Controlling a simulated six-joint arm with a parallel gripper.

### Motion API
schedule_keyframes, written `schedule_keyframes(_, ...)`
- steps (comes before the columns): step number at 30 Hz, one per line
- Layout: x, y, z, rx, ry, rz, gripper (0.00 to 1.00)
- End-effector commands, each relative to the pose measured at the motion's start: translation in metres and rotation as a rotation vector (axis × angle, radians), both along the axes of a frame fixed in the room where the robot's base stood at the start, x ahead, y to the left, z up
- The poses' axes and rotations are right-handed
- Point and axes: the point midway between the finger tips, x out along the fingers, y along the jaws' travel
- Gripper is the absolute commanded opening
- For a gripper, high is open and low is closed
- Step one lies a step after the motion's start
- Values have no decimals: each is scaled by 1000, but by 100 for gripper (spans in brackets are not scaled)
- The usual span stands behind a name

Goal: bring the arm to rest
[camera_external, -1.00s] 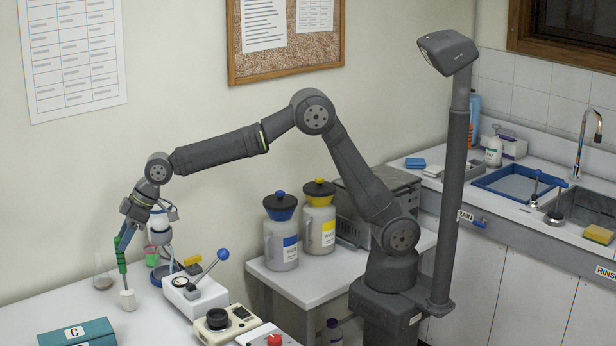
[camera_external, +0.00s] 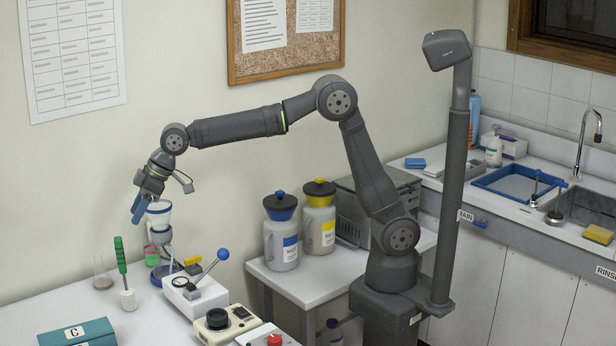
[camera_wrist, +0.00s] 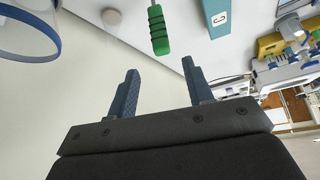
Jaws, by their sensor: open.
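My gripper (camera_external: 142,207) is raised above the left table, with its blue fingers pointing down. In the wrist view my gripper (camera_wrist: 158,80) has its two fingers spread wide, with nothing between them. A green-handled tool (camera_external: 120,256) stands upright on the table, its lower end in a small white holder (camera_external: 128,299). The green handle (camera_wrist: 158,32) also shows in the wrist view, beyond the fingertips and apart from them.
A white and blue funnel-like vessel (camera_external: 160,209) is close to my gripper's right. Two capped jugs (camera_external: 282,240) stand farther right.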

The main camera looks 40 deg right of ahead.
Motion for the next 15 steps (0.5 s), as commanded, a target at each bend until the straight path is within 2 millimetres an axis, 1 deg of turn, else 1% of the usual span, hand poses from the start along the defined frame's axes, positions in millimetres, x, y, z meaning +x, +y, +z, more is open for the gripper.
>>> schedule_keyframes(5,4,11,-20,-3,2,1,47)
schedule_keyframes(15,18,44,-75,-2,2,1,47)
